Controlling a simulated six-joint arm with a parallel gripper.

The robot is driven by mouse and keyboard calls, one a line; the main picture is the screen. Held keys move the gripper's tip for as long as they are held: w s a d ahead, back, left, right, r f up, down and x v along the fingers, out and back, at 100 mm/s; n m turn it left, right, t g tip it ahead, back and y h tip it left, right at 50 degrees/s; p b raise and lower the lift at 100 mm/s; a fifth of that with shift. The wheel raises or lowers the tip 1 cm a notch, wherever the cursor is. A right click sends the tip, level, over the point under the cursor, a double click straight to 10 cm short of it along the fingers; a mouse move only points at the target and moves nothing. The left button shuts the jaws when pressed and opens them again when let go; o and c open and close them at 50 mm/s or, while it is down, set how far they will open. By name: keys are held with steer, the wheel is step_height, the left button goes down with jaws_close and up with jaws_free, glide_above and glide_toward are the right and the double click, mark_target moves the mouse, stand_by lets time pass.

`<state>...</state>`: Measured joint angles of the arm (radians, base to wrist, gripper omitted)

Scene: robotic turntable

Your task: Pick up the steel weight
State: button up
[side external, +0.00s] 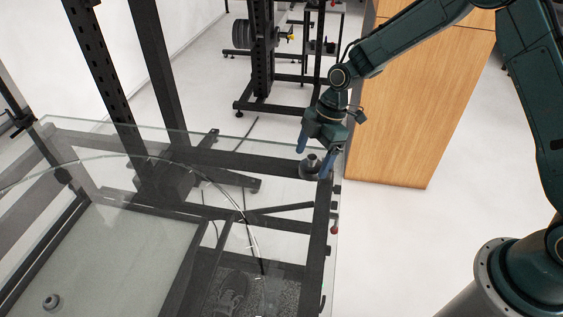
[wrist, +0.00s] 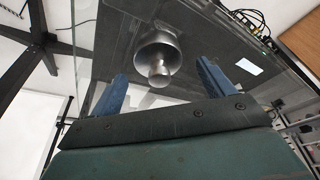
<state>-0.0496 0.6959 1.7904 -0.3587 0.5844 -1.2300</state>
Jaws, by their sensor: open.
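The steel weight (side external: 311,166) is a small grey metal piece with a wide round base and a narrower knob. It stands on the glass top near its right edge in the side external view. In the wrist view the steel weight (wrist: 158,52) lies ahead of and between the two blue fingers. My gripper (side external: 314,158) is open and empty above and around the weight's place, with a blue finger to either side in the picture. In the wrist view my gripper (wrist: 160,85) shows both fingertips apart, with no visible contact on the weight.
The glass top (side external: 90,128) has a dark metal frame beneath it. Another small round grey piece (side external: 51,302) sits at the lower left. A wooden cabinet (side external: 420,120) stands behind my gripper, and a black rack with weight plates (side external: 252,35) stands farther back.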

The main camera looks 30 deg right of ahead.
mark_target(310, 157)
steer(key=shift+x, duration=1.3)
steer(key=shift+w+r, duration=0.1)
steer(key=c, duration=1.6)
steer(key=shift+o, duration=0.2)
steer(key=shift+r, duration=0.1)
step_height(310, 157, up, 20)
